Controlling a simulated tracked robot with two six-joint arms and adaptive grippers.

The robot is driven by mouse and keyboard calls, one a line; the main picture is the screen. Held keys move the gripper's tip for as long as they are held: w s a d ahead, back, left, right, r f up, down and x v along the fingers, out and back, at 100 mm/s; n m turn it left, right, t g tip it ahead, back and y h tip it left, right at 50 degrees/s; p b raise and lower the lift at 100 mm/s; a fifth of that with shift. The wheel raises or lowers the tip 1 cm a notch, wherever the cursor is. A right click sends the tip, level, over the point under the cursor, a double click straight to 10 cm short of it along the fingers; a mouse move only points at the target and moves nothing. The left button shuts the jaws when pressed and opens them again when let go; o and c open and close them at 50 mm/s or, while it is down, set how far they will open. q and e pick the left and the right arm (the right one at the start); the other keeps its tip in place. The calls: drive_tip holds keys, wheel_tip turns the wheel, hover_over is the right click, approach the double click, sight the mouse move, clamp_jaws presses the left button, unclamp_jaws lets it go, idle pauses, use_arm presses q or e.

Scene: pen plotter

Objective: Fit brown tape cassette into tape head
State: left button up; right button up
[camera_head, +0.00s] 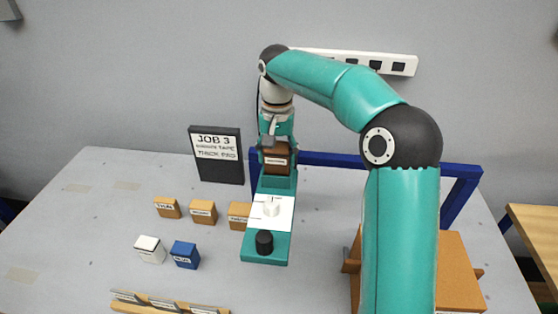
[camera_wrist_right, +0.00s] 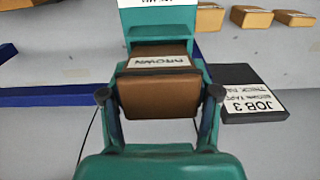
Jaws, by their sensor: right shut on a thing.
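The brown tape cassette (camera_head: 277,160) is between the fingers of my right gripper (camera_head: 273,146). In the right wrist view the cassette (camera_wrist_right: 158,98) carries a white label reading BROWN, upside down. The teal tape head (camera_head: 253,252), with a white top panel, a white knob and a black knob, lies directly in front of it. The cassette is at the tape head's rear end, between teal side walls (camera_wrist_right: 201,72). I cannot tell how deep it sits. My right gripper also shows in the wrist view (camera_wrist_right: 160,94), one fingertip on each side. My left gripper is out of view.
A black JOB 3 sign (camera_head: 217,155) stands left of the arm. Several orange boxes (camera_head: 203,212), a white box (camera_head: 150,249) and a blue box (camera_head: 185,256) lie to the left. A blue frame (camera_head: 330,159) runs behind.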

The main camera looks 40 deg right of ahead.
drive_tip(key=shift+s+a+f, duration=0.1)
drive_tip(key=shift+s+f, duration=0.05)
drive_tip(key=shift+f, duration=1)
clamp_jaws()
drive_tip(key=o, duration=1.4)
unclamp_jaws()
drive_tip(key=shift+f, duration=0.1)
drive_tip(key=shift+c, duration=0.2)
drive_tip(key=shift+o, duration=1.2)
drive_tip(key=shift+w+d+f, duration=0.15)
drive_tip(key=shift+w+d, duration=0.15)
drive_tip(key=shift+w, duration=0.1)
drive_tip(key=shift+s+a+r, duration=0.15)
drive_tip(key=shift+a+r, duration=0.05)
drive_tip(key=shift+r, duration=0.1)
drive_tip(key=shift+d+r, duration=0.15)
drive_tip(key=shift+r, duration=0.1)
wheel_tip(320, 180, up, 10)
drive_tip(key=shift+r+p, duration=0.2)
drive_tip(key=shift+p, duration=0.7)
drive_tip(key=shift+r, duration=0.6)
